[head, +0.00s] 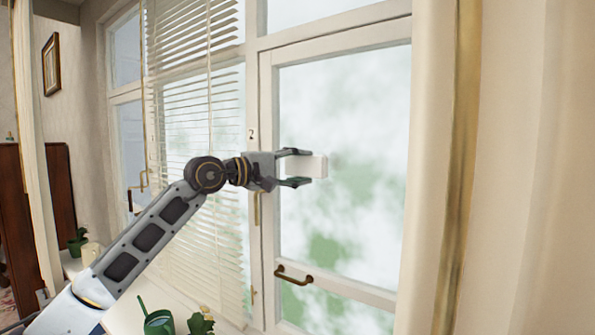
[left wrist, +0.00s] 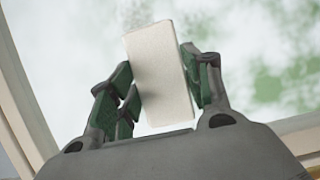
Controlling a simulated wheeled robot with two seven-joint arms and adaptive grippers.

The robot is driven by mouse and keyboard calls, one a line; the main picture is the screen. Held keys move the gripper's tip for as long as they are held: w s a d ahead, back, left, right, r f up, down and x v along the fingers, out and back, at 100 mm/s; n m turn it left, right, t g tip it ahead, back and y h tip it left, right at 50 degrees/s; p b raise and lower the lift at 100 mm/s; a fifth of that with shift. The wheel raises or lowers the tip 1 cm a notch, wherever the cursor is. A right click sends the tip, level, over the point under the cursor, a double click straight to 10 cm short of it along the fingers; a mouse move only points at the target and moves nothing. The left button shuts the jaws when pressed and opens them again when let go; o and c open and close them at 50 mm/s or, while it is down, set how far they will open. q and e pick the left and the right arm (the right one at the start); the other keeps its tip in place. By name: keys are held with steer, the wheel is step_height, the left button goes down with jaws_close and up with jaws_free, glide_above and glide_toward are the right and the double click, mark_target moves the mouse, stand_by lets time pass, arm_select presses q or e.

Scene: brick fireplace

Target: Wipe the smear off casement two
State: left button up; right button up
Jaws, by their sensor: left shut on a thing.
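My left gripper (head: 296,167) is shut on a white block-shaped wiper (head: 308,166) in front of the upper left part of a window pane. In the left wrist view the wiper (left wrist: 158,75) sits between the two dark green finger pads, slightly tilted. Casement two (head: 268,165) is the white-framed window behind it, with a small "2" mark (head: 251,134) left of its frame. A faint grey smudge (left wrist: 135,14) shows on the glass just past the wiper's far end. I cannot tell whether the wiper touches the glass. My right gripper is not in view.
White blinds (head: 185,110) hang to the left. A green watering can (head: 158,321) and a plant (head: 201,322) stand below. A cream curtain (head: 428,170) borders the right.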

mark_target(315, 166)
arm_select(q)
steer(key=shift+r, duration=0.2)
steer(key=shift+d, duration=0.1)
steer(key=shift+s+d+f, duration=0.1)
steer(key=shift+s+d, duration=0.2)
steer(key=shift+d, duration=0.1)
steer(key=shift+s+d+b, duration=0.65)
steer(key=shift+d, duration=0.25)
steer(key=shift+s+d+b, duration=0.3)
steer(key=shift+s+d, duration=0.15)
steer(key=shift+d, duration=0.25)
steer(key=shift+s+d+b, duration=0.3)
steer(key=shift+s+d, duration=0.15)
steer(key=shift+d, duration=0.25)
